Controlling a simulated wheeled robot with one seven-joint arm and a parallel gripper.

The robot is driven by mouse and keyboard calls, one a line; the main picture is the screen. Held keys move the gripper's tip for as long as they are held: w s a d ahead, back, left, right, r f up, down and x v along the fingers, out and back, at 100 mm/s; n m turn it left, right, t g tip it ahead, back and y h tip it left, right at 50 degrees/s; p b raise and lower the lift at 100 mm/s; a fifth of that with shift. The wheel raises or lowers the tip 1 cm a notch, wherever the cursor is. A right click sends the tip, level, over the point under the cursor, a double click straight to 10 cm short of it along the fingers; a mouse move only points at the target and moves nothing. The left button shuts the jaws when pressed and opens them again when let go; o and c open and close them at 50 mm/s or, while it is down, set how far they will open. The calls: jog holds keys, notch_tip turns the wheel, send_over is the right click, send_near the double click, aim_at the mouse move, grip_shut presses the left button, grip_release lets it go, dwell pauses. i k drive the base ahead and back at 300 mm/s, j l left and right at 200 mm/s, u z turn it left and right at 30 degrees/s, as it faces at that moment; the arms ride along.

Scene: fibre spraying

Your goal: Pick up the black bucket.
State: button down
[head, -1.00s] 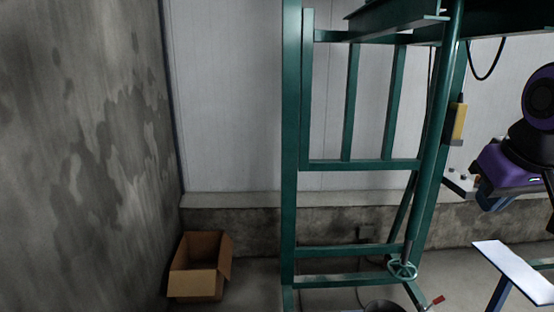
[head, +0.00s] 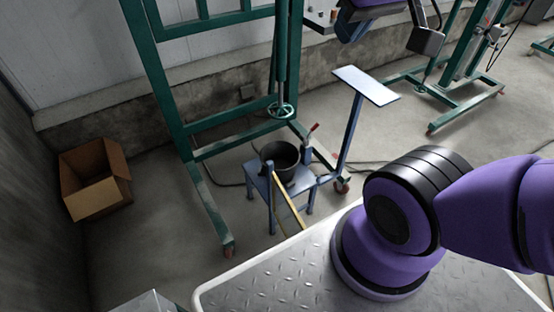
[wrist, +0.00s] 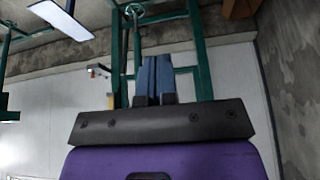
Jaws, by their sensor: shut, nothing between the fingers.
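The black bucket (head: 281,163) stands upright on a small blue stand (head: 304,183) in the middle of the head view. Its open top faces up. My gripper (wrist: 155,76) shows in the wrist view with its blue fingers together and nothing between them. In the head view my gripper (head: 350,28) is near the top edge, partly cut off, above and to the right of the bucket and well apart from it. The bucket is not visible in the wrist view.
A green frame (head: 164,85) with a handwheel stands behind the bucket. A yellowish stick (head: 288,202) slants in front of the stand. A white-topped blue post (head: 366,85) stands to the right. A cardboard box (head: 95,180) sits at left. Open floor lies between box and frame.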

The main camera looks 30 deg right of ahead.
aim_at(285, 156)
jog(key=l+u, duration=0.15)
jog(key=l, duration=0.5)
jog(key=k+l+u, duration=0.15)
jog(key=l, duration=0.55)
jog(key=l+u, duration=0.1)
jog(key=l, duration=0.55)
jog(key=k, duration=0.05)
